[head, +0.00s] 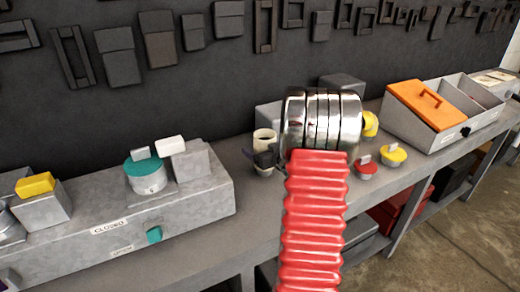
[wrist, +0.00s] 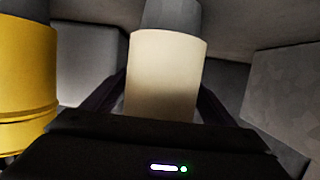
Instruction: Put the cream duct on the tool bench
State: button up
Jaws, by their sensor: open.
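The cream duct (head: 264,137) stands upright on the grey bench, against the dark wall side, partly hidden by my gripper. In the wrist view the cream duct (wrist: 166,75) is a pale cylinder with a grey upper part. My gripper (head: 262,157) is open, with its dark fingers low around the duct. In the wrist view one finger of my gripper (wrist: 160,100) is on each side of it, with the duct centred between them. I cannot tell whether either finger touches it. Which surface is the tool bench is not marked.
A yellow cylinder (wrist: 28,75) stands close left in the wrist view. A grey box labelled CLOSED (head: 90,245) fills the bench's left. Red (head: 366,167) and yellow (head: 393,155) capped pieces stand right of my arm. An orange-lidded tray (head: 428,105) is further right.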

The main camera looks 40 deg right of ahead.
jog(key=shift+r, duration=0.1)
jog(key=shift+s+r, duration=0.1)
jog(key=shift+s, duration=0.05)
jog(key=v, duration=1.1)
jog(key=shift+s, duration=0.35)
dwell(0.5)
